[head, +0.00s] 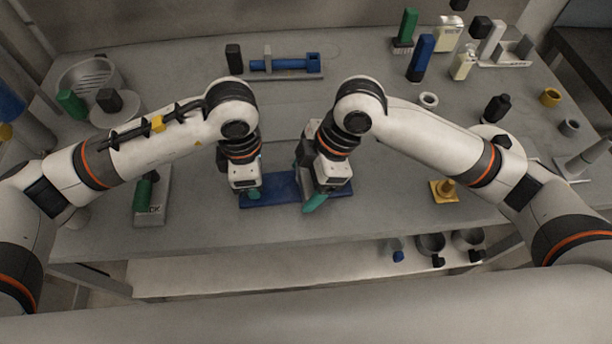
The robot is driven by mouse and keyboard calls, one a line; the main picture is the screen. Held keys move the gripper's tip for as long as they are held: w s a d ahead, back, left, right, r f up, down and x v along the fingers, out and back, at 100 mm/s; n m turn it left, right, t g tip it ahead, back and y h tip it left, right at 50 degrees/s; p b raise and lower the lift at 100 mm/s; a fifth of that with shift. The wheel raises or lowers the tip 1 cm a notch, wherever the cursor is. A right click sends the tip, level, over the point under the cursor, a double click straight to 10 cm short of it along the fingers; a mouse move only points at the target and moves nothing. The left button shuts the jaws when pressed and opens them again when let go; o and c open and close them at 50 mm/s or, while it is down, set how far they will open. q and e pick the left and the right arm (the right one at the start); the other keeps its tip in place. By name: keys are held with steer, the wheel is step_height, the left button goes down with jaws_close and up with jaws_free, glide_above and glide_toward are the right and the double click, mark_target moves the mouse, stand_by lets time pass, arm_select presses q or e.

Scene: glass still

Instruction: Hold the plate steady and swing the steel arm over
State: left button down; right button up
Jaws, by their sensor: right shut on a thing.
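A blue plate (275,187) lies flat on the grey table in front of me, partly hidden under both my wrists. My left gripper (250,196) points down at the plate's left part; its fingers are mostly hidden, so I cannot tell whether they touch the plate. My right gripper (320,194) is at the plate's right part, shut on a green handle (313,204) that sticks out towards me. A grey metal piece (304,152) shows beside my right wrist; it may be the steel arm, but its link to the handle is hidden.
A blue fixture on a grey base (285,76) stands behind my arms. A stand with a green grip (150,205) is at left, and a yellow block (444,190) at right. Several bottles and blocks stand at the back right. A lower shelf (330,273) shows below the table's front edge.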

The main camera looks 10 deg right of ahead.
steer(key=n, duration=0.2)
steer(key=d+n+g, duration=0.1)
steer(key=n, duration=0.1)
steer(key=n+g+h, duration=0.1)
steer(key=n, duration=0.1)
steer(key=shift+w+d+n, duration=0.15)
steer(key=shift+w+n, duration=0.15)
stand_by(0.3)
steer(key=o, duration=1.3)
steer(key=shift+o, duration=0.2)
steer(key=v, duration=1.2)
steer(key=shift+w, duration=0.3)
